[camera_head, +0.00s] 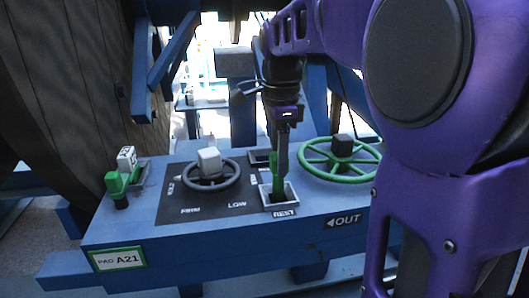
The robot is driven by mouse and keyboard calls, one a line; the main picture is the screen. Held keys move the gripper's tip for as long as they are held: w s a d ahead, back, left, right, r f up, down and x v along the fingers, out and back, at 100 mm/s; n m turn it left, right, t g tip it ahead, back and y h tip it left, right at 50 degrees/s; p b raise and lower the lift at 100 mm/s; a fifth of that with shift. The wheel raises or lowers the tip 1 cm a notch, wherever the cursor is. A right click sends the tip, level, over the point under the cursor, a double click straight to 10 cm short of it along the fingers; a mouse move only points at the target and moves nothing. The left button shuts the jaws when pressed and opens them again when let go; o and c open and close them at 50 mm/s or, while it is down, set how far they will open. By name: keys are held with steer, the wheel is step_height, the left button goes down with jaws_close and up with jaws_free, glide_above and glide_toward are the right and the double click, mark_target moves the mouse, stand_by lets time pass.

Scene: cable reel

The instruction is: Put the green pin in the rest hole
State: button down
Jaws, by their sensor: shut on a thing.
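The green pin (277,183) is upright below my gripper (281,155), which is shut on it. The pin's lower part is over or in the pale-framed rest hole (291,196) marked REST, on the front of the blue panel. I cannot tell how deep the pin sits. The grey fingers cover part of the pin.
A grey handwheel (234,179) with a pale block at its hub stands left of the hole, and a green handwheel (312,167) stands to the right. A green part (117,184) with a white tag is at the panel's left end. A large dark drum (60,90) rises at left.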

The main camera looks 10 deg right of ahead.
steer(key=shift+f+b, duration=1.35)
steer(key=shift+f, duration=1.05)
steer(key=shift+c, duration=1.6)
jaws_free()
step_height(320, 180, up, 17)
steer(key=p, duration=0.5)
steer(key=shift+r, duration=0.2)
